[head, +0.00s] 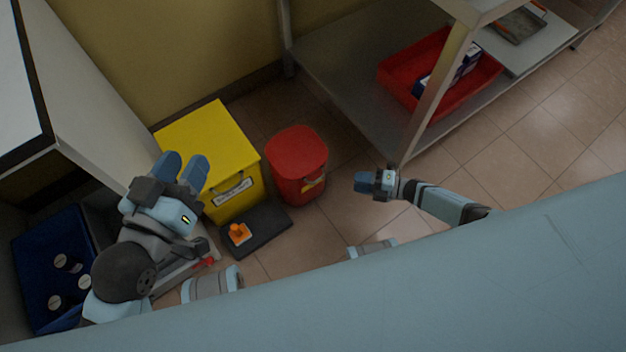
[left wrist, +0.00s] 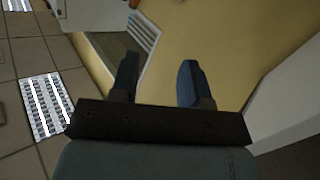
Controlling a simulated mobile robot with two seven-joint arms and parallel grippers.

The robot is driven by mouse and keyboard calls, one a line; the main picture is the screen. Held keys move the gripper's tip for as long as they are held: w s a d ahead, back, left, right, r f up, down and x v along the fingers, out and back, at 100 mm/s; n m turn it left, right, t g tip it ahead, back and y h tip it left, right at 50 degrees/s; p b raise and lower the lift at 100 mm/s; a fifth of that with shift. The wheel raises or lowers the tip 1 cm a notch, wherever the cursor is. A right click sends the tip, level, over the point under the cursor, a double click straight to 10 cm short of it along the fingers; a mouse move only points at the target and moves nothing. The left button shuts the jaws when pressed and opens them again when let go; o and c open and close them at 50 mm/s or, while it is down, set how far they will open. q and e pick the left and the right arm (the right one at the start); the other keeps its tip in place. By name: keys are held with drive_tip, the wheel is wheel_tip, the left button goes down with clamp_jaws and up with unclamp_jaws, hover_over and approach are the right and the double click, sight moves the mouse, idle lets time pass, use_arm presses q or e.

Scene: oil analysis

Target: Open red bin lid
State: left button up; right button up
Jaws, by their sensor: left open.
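The red bin (head: 298,180) stands on the tiled floor, right of the yellow bin. Its red lid (head: 296,149) lies flat on top and looks shut. My left gripper (head: 183,170) is over the front left part of the yellow bin, left of the red bin and apart from it. Its two blue fingers are spread and empty, and they also show in the left wrist view (left wrist: 158,80). My right gripper (head: 366,182) is to the right of the red bin, apart from it. Whether its fingers are parted is not clear. The red bin is not seen in the left wrist view.
The yellow bin (head: 212,140) stands close beside the red bin. A dark mat (head: 262,232) with an orange item (head: 239,233) lies in front. A blue crate (head: 40,240) with bottles is at left. A metal shelf (head: 345,85) holds a red tray (head: 408,72).

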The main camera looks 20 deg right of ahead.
use_arm(q)
drive_tip(key=b, duration=0.1)
drive_tip(key=w+f+m+b, duration=0.1)
drive_tip(key=b, duration=0.1)
drive_tip(key=shift+w+a+f+m+h, duration=0.2)
drive_tip(key=shift+a+f+m+h, duration=0.05)
drive_tip(key=shift+m+h, duration=0.05)
use_arm(e)
drive_tip(key=w+a+f, duration=0.2)
drive_tip(key=w+a, duration=0.1)
drive_tip(key=a, duration=0.2)
drive_tip(key=w+a+f+n+g, duration=0.1)
drive_tip(key=w+a+f, duration=0.1)
drive_tip(key=a, duration=0.3)
drive_tip(key=shift+w+a, duration=0.3)
drive_tip(key=shift+w, duration=0.1)
drive_tip(key=shift+f, duration=0.1)
clamp_jaws()
